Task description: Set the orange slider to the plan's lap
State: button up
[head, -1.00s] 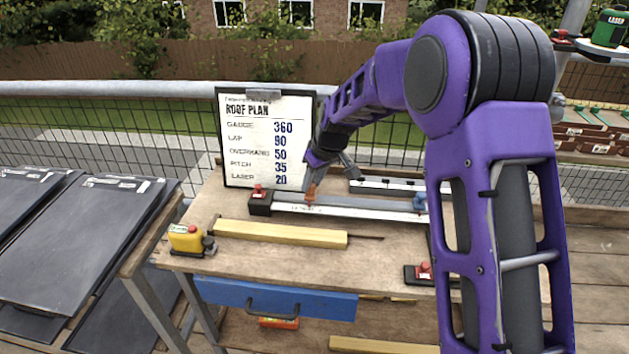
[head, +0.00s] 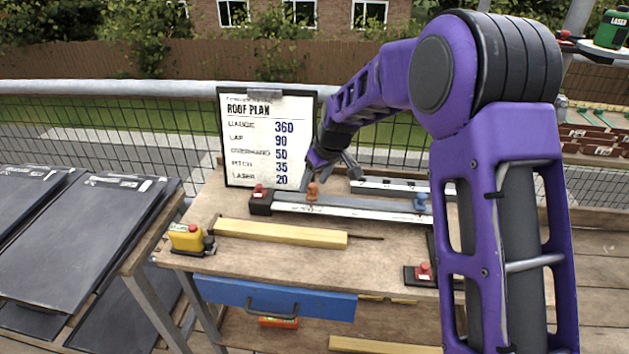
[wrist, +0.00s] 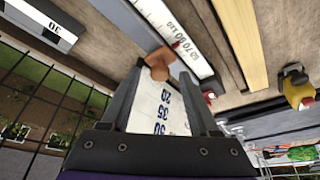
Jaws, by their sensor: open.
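The roof plan (head: 266,140) stands on a clipboard at the back of the bench and reads lap 90. The orange slider (head: 313,192) sits on the pale gauge rail (head: 360,211), near its left end. My gripper (head: 330,181) is open at the slider. In the wrist view, the orange slider (wrist: 158,62) shows at the fingertips of my gripper (wrist: 161,75), between or just beyond them; I cannot tell which. A red pointer by the slider lies against the printed scale (wrist: 178,30). The scale is partly cropped, so I cannot read the exact setting.
A blue slider (head: 421,203) sits farther right on the rail. A red-knobbed black block (head: 261,202) is at its left end. Dark slates (head: 85,215) are stacked at left.

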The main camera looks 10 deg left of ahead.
jog(key=p+v, duration=0.2)
jog(key=v, duration=1.5)
jog(key=shift+r, duration=0.1)
